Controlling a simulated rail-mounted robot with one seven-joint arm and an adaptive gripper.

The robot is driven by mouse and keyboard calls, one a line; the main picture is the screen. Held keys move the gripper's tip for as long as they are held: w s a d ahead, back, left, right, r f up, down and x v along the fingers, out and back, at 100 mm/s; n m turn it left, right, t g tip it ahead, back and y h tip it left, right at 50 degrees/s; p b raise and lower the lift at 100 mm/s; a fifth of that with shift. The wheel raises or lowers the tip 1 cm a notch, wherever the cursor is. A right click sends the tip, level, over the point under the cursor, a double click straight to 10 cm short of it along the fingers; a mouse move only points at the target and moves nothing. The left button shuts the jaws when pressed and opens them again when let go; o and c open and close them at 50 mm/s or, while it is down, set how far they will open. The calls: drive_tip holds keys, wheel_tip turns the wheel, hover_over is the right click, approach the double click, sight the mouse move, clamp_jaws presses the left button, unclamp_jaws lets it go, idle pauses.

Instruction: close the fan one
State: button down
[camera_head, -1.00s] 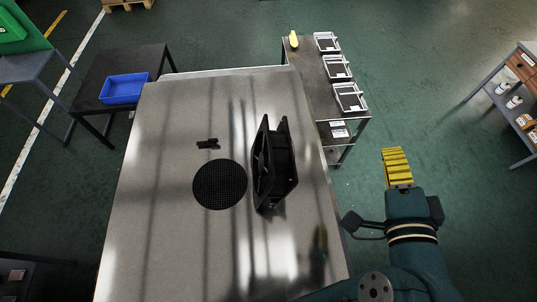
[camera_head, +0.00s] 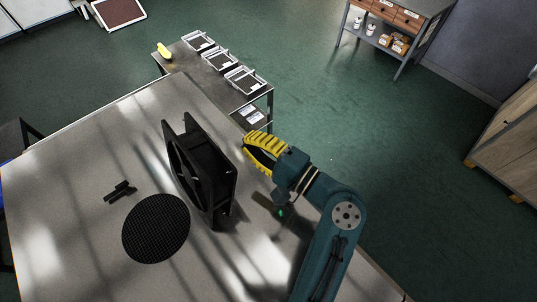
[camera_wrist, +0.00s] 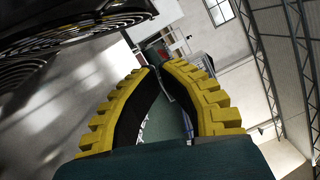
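A black square-framed fan (camera_head: 205,170) stands upright on its edge on the grey metal table (camera_head: 60,245). A round black mesh grille (camera_head: 156,228) lies flat on the table, left of and nearer than the fan. A small black part (camera_head: 119,191) lies beyond the grille. My gripper (camera_head: 248,138), with yellow ribbed fingers, is to the right of the fan, apart from it and empty. In the wrist view its fingers (camera_wrist: 158,68) bow outward and come together at the tips. Part of the fan (camera_wrist: 80,25) shows at upper left in the wrist view.
A cart (camera_head: 215,75) with several wire baskets and a yellow object (camera_head: 164,50) stands beyond the table. A shelf unit (camera_head: 400,25) is at the back right and a wooden cabinet (camera_head: 515,140) at the right. The table's left part is clear.

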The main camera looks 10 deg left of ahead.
drive_tip(key=s+a+p, duration=0.1)
drive_tip(key=a, duration=0.1)
drive_tip(key=s+a+r+p, duration=0.1)
drive_tip(key=shift+s+a, duration=0.2)
drive_tip(key=shift+a, duration=0.15)
drive_tip(key=shift+r, duration=0.15)
